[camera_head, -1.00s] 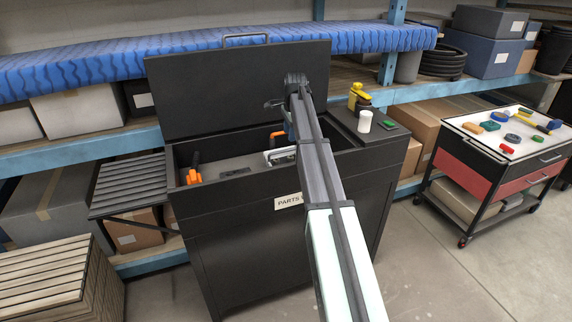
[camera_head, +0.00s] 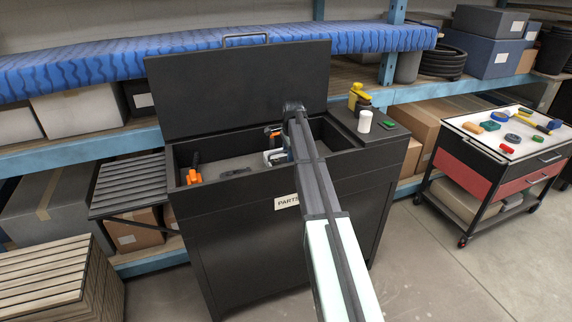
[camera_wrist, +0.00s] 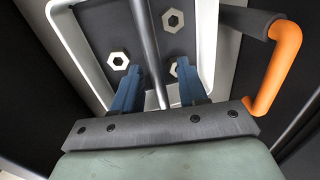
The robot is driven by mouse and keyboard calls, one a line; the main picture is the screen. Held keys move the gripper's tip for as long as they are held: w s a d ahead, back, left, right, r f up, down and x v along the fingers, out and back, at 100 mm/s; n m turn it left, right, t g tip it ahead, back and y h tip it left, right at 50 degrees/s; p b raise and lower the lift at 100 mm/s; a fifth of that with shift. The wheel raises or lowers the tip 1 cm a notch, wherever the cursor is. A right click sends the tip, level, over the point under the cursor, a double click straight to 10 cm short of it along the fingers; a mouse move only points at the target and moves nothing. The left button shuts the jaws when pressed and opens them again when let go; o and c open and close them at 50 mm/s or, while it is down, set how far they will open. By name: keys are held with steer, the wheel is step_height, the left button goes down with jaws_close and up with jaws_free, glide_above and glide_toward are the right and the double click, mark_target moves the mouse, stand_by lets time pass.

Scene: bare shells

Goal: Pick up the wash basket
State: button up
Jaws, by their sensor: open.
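The wash basket shows in the wrist view as a light-rimmed tray (camera_wrist: 82,65) with a dark floor and several hex nuts in it. A grey bar (camera_wrist: 150,50), apparently its handle, runs up the middle of that view. My gripper (camera_wrist: 158,72) is open, with one blue finger on each side of the bar and gaps between. In the head view a pale part of the basket (camera_head: 272,158) shows inside the black parts washer (camera_head: 230,225), whose lid (camera_head: 235,90) stands open. My arm hides the rest of the basket and most of the gripper there.
An orange handle (camera_wrist: 278,68) stands close right of my gripper in the wrist view. An orange item (camera_head: 193,176) and a dark item (camera_head: 236,172) lie left in the washer. A white cup (camera_head: 365,121) and a yellow bottle (camera_head: 357,95) stand on its right ledge.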

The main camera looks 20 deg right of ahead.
steer(key=shift+w+f, duration=0.1)
steer(key=shift+f, duration=0.5)
jaws_close()
